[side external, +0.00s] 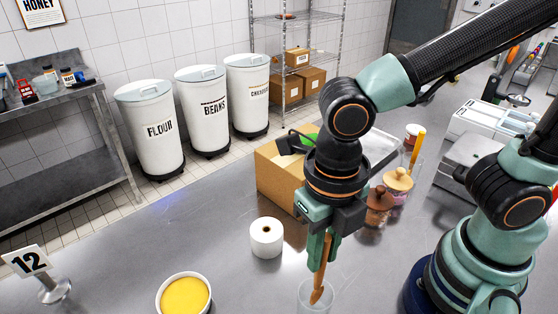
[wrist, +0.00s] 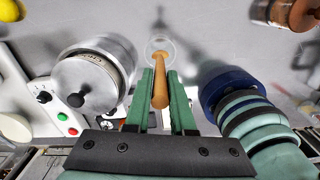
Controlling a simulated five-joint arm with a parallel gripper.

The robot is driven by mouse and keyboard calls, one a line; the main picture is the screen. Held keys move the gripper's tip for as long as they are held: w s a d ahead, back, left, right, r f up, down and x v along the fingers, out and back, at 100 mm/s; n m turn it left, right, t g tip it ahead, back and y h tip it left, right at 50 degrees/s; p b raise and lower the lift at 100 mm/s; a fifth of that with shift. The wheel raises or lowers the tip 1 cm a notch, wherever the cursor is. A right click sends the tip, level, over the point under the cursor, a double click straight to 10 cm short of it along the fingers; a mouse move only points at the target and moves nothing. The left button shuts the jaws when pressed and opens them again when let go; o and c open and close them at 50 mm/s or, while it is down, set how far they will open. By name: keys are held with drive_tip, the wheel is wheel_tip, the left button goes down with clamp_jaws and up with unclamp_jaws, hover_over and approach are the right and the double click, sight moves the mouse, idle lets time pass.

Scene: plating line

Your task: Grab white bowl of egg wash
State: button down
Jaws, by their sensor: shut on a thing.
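The white bowl (side external: 159,304) of yellow egg wash stands on the steel table at the bottom of the side view, left of my gripper and apart from it. My gripper (side external: 319,264) points down and is shut on a wooden stick-like utensil (side external: 318,294). The utensil's lower end is in or just over a clear cup (side external: 302,290). In the wrist view the utensil (wrist: 159,88) lies between the green fingers (wrist: 160,76), with the clear cup's rim (wrist: 147,50) beyond. I cannot tell what its hidden end looks like.
A white paper roll (side external: 266,240) stands between the bowl and a cardboard box (side external: 277,180). Small lidded jars (side external: 398,183) stand behind my gripper. A number 12 sign (side external: 27,262) is at the left.

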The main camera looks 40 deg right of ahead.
drive_tip(key=shift+f, duration=2.35)
drive_tip(key=c, duration=0.8)
unclamp_jaws()
drive_tip(key=shift+o, duration=0.2)
